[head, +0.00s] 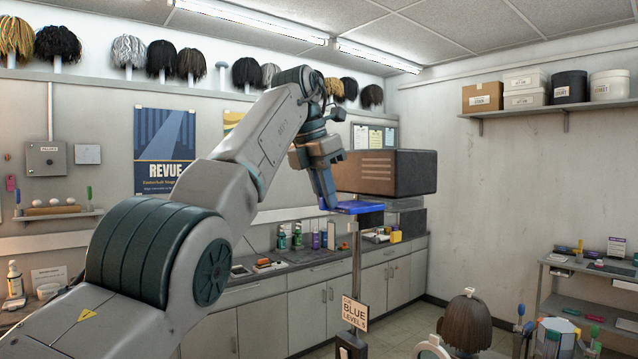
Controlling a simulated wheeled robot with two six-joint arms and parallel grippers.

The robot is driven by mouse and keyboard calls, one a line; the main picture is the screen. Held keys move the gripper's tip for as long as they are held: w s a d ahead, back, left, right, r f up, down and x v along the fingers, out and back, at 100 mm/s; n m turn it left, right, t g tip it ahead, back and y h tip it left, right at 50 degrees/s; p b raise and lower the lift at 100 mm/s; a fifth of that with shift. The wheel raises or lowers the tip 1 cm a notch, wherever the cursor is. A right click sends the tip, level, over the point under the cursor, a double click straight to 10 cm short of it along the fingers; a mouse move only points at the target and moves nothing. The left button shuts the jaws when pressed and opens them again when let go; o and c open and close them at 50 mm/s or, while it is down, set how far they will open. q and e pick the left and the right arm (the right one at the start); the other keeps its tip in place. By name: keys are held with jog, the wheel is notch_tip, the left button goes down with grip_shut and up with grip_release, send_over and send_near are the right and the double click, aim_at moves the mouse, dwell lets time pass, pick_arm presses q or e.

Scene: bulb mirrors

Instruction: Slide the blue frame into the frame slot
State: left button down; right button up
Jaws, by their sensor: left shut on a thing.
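My left gripper (327,205) points down, shut on the near left edge of a flat blue frame (360,208). The blue frame is roughly level, at the top of a thin dark post (356,255). I cannot tell whether it touches the post. I cannot make out the frame slot. A large brown box-like unit (398,172) with pale lines on its side shows just behind and above the blue frame. My left arm crosses the view and hides part of the wall and counter. My right gripper is not in view.
A wig on a stand (466,322) is at the lower right, near a metal shelf unit (590,285). The air right of the brown unit looks free.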

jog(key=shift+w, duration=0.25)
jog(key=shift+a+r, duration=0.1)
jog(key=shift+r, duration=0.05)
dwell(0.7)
pick_arm(q)
jog(key=shift+d, duration=0.2)
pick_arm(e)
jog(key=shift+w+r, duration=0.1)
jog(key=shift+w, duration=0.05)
